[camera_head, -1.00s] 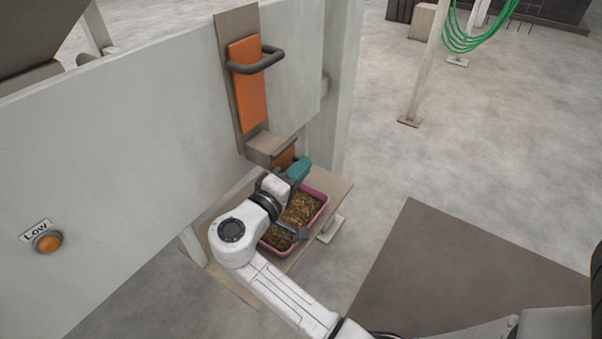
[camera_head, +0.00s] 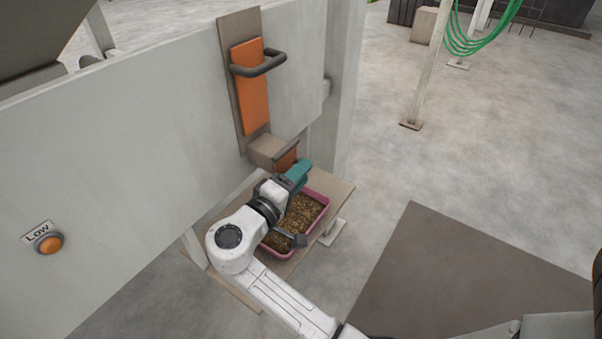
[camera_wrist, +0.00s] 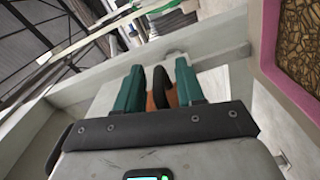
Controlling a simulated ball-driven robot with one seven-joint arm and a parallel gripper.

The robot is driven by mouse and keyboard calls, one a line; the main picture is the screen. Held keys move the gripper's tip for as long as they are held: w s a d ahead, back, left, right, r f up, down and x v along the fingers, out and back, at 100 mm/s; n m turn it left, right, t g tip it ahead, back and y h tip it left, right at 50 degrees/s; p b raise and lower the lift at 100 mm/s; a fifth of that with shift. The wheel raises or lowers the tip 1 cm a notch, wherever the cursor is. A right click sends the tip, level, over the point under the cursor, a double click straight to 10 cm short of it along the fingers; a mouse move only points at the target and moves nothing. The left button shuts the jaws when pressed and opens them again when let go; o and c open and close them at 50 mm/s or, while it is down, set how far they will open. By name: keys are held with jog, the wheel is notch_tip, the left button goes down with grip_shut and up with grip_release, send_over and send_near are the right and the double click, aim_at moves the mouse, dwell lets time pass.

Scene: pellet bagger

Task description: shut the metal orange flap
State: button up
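The orange flap (camera_head: 287,158) sits at the mouth of a short metal chute low on the grey panel. Its lower part is hidden behind my gripper. My gripper (camera_head: 299,174), with teal fingers, is right in front of it, above the pink tray. In the wrist view, a dark curved bar (camera_wrist: 161,85) stands between my two fingers (camera_wrist: 160,78), with orange surface showing behind it. The fingers are spread either side of the bar, with narrow gaps showing. Whether either finger touches it is unclear.
A pink tray (camera_head: 324,207) of brown pellets stands on a shelf (camera_head: 336,190) under the chute. Above the chute is a taller orange plate (camera_head: 252,100) with a dark handle (camera_head: 262,67). An orange button (camera_head: 49,243) labelled Low is at left.

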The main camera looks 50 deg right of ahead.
jog(key=a, duration=1)
jog(key=shift+s, duration=0.15)
jog(key=s+d+f+n+y, duration=0.1)
jog(key=s+d+f+y, duration=0.2)
jog(key=s+f+y, duration=1.25)
jog(key=s+a+f+y, duration=0.2)
jog(key=s+a+f, duration=0.3)
jog(key=s+a, duration=0.1)
notch_tip(320, 180, up, 13)
jog(key=p, duration=1.3)
jog(key=shift+w+d+r+n, duration=0.15)
jog(key=shift+w+d+n, duration=0.1)
jog(key=shift+w+n, duration=0.05)
